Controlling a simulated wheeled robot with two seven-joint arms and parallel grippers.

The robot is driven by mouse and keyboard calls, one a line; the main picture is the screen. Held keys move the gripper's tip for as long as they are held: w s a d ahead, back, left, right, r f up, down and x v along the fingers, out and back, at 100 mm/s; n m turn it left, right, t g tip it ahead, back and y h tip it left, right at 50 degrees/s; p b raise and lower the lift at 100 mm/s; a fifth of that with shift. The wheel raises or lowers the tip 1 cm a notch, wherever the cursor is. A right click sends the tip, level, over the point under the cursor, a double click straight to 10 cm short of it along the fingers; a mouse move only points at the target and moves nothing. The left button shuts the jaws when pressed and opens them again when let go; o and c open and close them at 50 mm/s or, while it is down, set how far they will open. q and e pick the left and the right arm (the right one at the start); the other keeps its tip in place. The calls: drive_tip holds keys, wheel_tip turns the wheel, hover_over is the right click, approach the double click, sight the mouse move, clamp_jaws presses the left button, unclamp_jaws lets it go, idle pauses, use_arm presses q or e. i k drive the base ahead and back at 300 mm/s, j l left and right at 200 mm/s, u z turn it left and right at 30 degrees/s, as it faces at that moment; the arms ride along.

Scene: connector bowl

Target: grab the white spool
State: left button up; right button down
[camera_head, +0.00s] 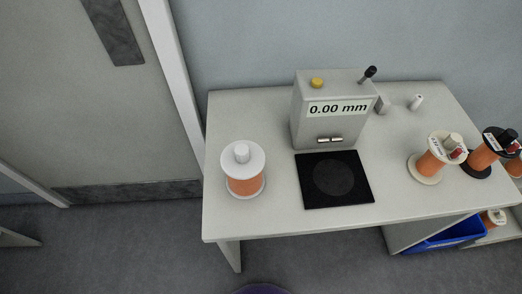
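A white spool (243,160) wound with orange wire stands upright on the left part of the table, with a white knob on top. Another pale, cream-white spool (427,178) with orange wire stands at the right side of the table, with a small label and a red part on its top. No gripper is in the head view, and nothing touches either spool.
The table (270,219) holds a grey measuring machine (312,129) reading 0.00 mm and a black pad (311,197). Black-topped spools (484,159) stand at the right edge. A blue bin (450,236) sits below. The front left tabletop is clear.

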sight(243, 161)
drive_tip(key=j+z, duration=0.35)
drive_tip(key=k+j+z, duration=0.15)
drive_tip(key=j+z, duration=0.2)
drive_tip(key=j, duration=0.2)
drive_tip(key=k+j+z, duration=0.15)
drive_tip(key=j+z, duration=0.15)
drive_tip(key=j, duration=0.15)
drive_tip(key=i+j+z, duration=0.25)
drive_tip(key=j, duration=0.15)
drive_tip(key=j+z, duration=0.25)
drive_tip(key=j, duration=0.15)
drive_tip(key=i+j+z, duration=0.1)
drive_tip(key=j+z, duration=0.2)
drive_tip(key=j, duration=0.2)
